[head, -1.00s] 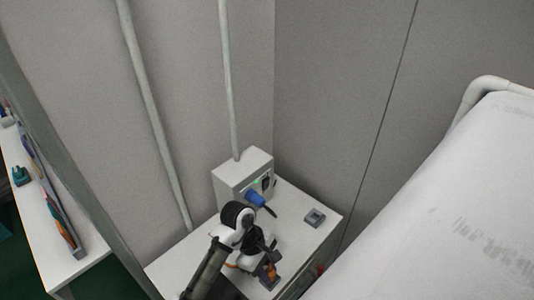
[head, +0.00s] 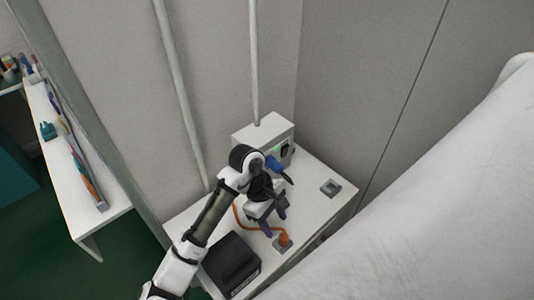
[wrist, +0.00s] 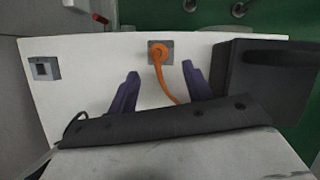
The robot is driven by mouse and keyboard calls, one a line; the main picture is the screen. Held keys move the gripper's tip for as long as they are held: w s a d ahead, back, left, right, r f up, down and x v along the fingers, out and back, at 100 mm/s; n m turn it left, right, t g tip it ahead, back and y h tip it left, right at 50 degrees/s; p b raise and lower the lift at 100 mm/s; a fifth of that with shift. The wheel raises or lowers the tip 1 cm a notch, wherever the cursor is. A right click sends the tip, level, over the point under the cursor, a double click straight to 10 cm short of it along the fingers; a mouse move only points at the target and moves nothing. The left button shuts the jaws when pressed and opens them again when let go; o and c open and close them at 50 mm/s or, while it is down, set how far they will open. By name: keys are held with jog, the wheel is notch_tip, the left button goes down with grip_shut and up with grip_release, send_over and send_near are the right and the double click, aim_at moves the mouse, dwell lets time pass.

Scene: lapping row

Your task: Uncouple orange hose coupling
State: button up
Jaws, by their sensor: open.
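The orange hose coupling (head: 284,240) sits on a small grey square base at the front edge of the white table. In the wrist view the coupling (wrist: 158,50) is on its grey plate, with the orange hose (wrist: 165,80) running from it toward me. My gripper (head: 274,220) is open and empty, above the table and apart from the coupling. In the wrist view its two dark purple fingers (wrist: 160,73) are spread, with the hose showing between them and the coupling beyond the tips. Part of the hose is hidden behind my gripper.
A black box (head: 232,264) stands on the table (head: 312,207) to the left of the coupling. An empty-looking grey square fixture (head: 330,188) is at the right. A grey-white box (head: 262,132) with a blue plug (head: 273,165) stands at the back by the wall.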

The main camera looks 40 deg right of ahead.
jog(key=v, duration=0.7)
jog(key=shift+r, duration=0.3)
jog(key=shift+a, duration=0.1)
